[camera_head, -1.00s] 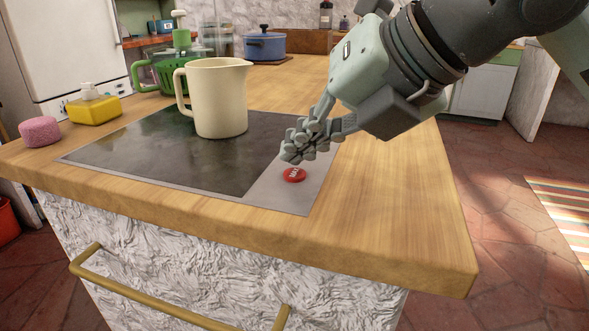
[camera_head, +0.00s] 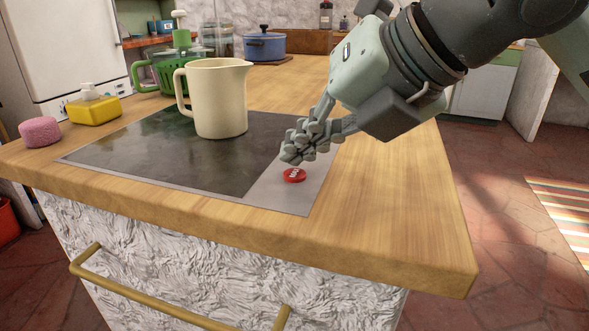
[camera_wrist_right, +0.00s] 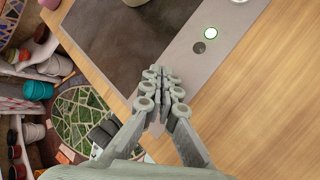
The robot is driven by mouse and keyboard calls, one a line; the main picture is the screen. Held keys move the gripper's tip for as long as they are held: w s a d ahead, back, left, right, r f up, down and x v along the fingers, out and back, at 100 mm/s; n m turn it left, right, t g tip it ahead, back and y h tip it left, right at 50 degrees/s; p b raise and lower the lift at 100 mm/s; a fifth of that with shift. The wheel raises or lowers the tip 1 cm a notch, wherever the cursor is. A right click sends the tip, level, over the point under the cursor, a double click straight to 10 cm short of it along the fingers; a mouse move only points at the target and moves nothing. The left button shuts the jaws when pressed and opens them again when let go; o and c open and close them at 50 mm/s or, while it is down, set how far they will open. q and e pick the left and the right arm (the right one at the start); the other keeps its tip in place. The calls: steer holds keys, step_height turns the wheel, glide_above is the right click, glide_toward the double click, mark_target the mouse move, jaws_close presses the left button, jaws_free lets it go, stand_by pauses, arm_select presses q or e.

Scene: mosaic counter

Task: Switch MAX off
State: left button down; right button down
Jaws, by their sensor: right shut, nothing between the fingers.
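The red round button (camera_head: 294,175) with white lettering, too small to read surely, sits on the grey strip at the right of the black cooktop (camera_head: 190,160). My right gripper (camera_head: 291,156) is shut and empty. In the head view its fingertips are just behind and above the red button; I cannot tell whether they touch the panel. In the right wrist view the shut fingertips (camera_wrist_right: 161,84) are over the grey strip (camera_wrist_right: 222,30), and the red button is not visible. My left gripper is out of view.
A cream jug (camera_head: 220,100) stands on the cooktop. A yellow soap dispenser (camera_head: 94,109), a pink sponge (camera_head: 39,132) and a green appliance (camera_head: 150,74) are to the left. A blue pot (camera_head: 265,46) is at the back. The wooden counter (camera_head: 390,200) is clear at right.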

mark_target(301, 176)
steer(key=shift+f, duration=0.45)
steer(key=shift+f, duration=0.15)
stand_by(0.3)
steer(key=shift+r+p, duration=0.65)
steer(key=shift+p, duration=0.35)
step_height(301, 176, up, 6)
steer(key=p, duration=0.7)
